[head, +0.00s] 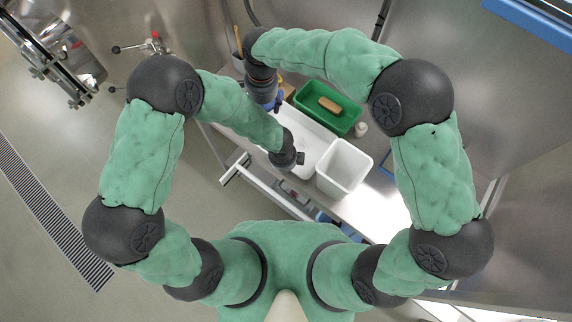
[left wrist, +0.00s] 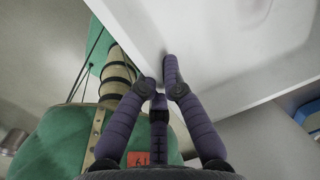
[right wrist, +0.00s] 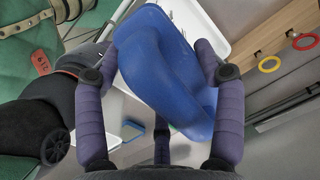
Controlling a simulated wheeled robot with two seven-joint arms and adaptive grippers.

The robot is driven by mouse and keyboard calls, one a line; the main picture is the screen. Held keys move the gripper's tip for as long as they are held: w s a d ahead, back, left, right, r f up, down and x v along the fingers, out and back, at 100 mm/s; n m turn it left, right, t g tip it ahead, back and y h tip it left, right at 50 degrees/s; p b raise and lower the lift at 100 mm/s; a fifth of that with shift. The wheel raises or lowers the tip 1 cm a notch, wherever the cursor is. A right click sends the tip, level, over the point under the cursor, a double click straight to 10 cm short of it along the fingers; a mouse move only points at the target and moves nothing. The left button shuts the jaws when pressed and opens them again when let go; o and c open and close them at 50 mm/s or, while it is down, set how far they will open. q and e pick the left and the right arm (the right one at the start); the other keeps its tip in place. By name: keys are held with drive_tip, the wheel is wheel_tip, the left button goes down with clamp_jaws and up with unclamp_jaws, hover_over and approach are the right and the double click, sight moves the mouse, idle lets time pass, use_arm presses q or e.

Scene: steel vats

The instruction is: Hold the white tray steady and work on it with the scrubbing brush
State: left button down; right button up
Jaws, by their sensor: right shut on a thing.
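The white tray (head: 314,138) lies on the steel bench in the head view, partly hidden by my left forearm and wrist. In the left wrist view the tray (left wrist: 225,45) fills the upper right. My left gripper (left wrist: 160,82) is closed on its rim near a corner, one finger over the inner side, the other partly hidden by the edge. My right gripper (right wrist: 160,52) is shut on the blue scrubbing brush (right wrist: 165,75), whose smooth back faces the camera. The brush (head: 272,104) shows small at the tray's far left end. I cannot tell whether its bristles touch the tray.
A green crate (head: 352,124) with a tan block (head: 330,105) stands behind the tray. A steel wall rises behind the bench.

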drive_tip(key=shift+w+d, duration=0.1)
idle(0.3)
drive_tip(key=shift+n, duration=0.3)
drive_tip(key=d, duration=0.1)
drive_tip(key=w+d+f, duration=0.1)
drive_tip(key=d, duration=0.1)
drive_tip(key=w+d+f, duration=0.1)
drive_tip(key=shift+w+d+f, duration=0.1)
drive_tip(key=shift+w+d, duration=0.15)
drive_tip(key=shift+d, duration=0.05)
drive_tip(key=d+f, duration=0.2)
drive_tip(key=d, duration=0.1)
hover_over(306, 152)
drive_tip(key=shift+d+f, duration=0.1)
drive_tip(key=shift+f, duration=5.75)
drive_tip(key=shift+f, duration=0.9)
